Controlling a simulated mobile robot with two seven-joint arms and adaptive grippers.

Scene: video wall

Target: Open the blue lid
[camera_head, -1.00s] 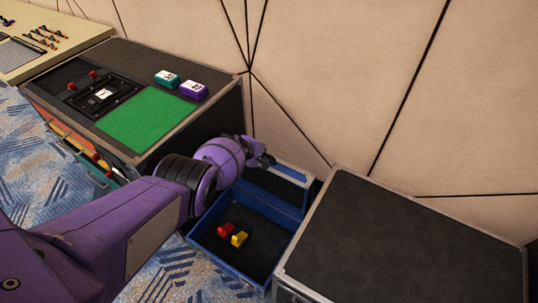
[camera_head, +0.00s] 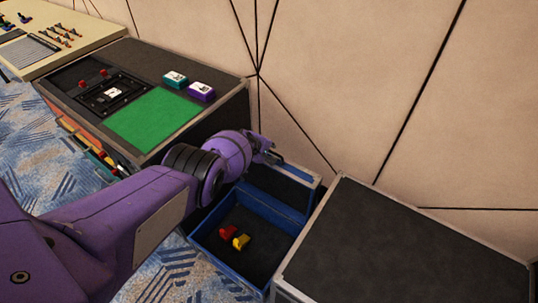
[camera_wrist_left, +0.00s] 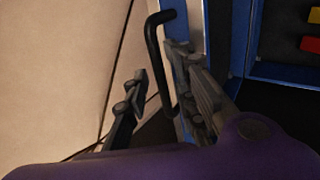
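The blue box (camera_head: 219,263) stands open on the floor, its blue-edged lid (camera_head: 296,171) raised upright at the back, against or close to the wall. My left gripper (camera_head: 271,156) is at the lid's top edge. In the left wrist view, the left gripper's fingers (camera_wrist_left: 158,64) are spread apart. A black bent handle (camera_wrist_left: 154,48) runs between them, nearer the right finger, beside the lid's blue edge (camera_wrist_left: 180,75). I cannot tell whether a finger touches it. My right gripper is not in view.
A red piece (camera_head: 228,232) and a yellow piece (camera_head: 241,242) lie in the box. A dark-topped case (camera_head: 400,245) stands close on the right. A console with a green panel (camera_head: 153,118) stands on the left. The wall (camera_head: 350,80) is right behind the lid.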

